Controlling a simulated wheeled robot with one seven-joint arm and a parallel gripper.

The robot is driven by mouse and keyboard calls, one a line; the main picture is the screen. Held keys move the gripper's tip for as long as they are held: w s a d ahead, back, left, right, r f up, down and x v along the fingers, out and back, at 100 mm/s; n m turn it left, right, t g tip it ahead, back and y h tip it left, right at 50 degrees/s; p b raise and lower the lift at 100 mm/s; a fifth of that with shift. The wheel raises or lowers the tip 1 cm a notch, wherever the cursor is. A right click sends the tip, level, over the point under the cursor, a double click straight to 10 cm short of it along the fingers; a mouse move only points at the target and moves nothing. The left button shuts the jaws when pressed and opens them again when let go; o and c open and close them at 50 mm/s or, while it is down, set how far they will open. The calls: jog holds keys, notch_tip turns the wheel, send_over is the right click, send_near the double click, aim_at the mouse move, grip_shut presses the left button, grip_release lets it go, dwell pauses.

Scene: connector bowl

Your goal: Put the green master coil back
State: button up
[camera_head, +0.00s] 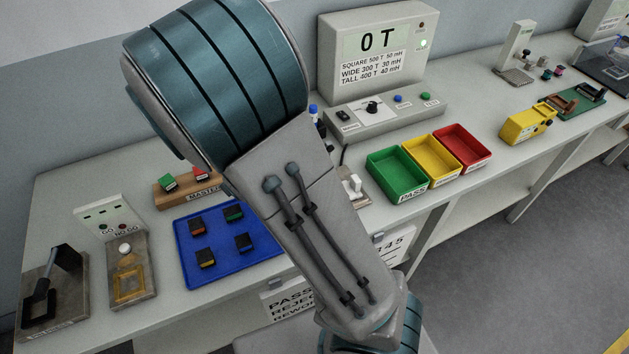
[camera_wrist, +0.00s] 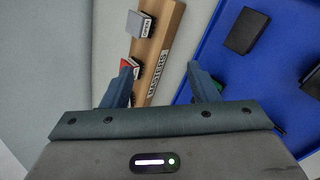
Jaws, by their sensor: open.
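A wooden masters rack (camera_head: 180,199) stands at the back left of the bench, behind a blue tray. A green-topped coil (camera_head: 168,182) and a red-topped coil (camera_head: 197,174) sit on it; my arm hides its right end. The wrist view shows the rack (camera_wrist: 166,38) with a grey-looking labelled block (camera_wrist: 139,25) and a red piece (camera_wrist: 127,64) partly behind my left finger. My gripper (camera_wrist: 160,70) is open, with nothing held between its fingers, above the rack's front edge. The head view does not show my gripper. A green-marked coil (camera_head: 233,213) lies in the tray.
The blue tray (camera_head: 215,280) holds several dark coils with coloured marks. A go/no-go fixture (camera_head: 127,268) stands left of it. Green (camera_head: 397,175), yellow (camera_head: 431,160) and red (camera_head: 463,147) bins stand right of my arm. A meter reading 0 T (camera_head: 378,42) is behind.

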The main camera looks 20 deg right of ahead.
jog(key=s+d+r+m+g, duration=0.1)
jog(key=s+d+r+m, duration=0.3)
jog(key=s+m, duration=0.3)
jog(key=s+d+r+m+g, duration=0.2)
jog(key=s+d+r+m, duration=0.1)
jog(key=s+r+m, duration=0.4)
jog(key=s+d+r+m+g+h, duration=0.1)
jog(key=s+d+r+m+g, duration=0.1)
jog(key=s+d+r+m, duration=0.2)
jog(key=s+r+m, duration=0.1)
jog(key=s+m, duration=0.2)
jog(key=m, duration=0.2)
jog(key=shift+s+d+r, duration=0.2)
jog(key=shift+d+r, duration=0.1)
jog(key=shift+d, duration=0.05)
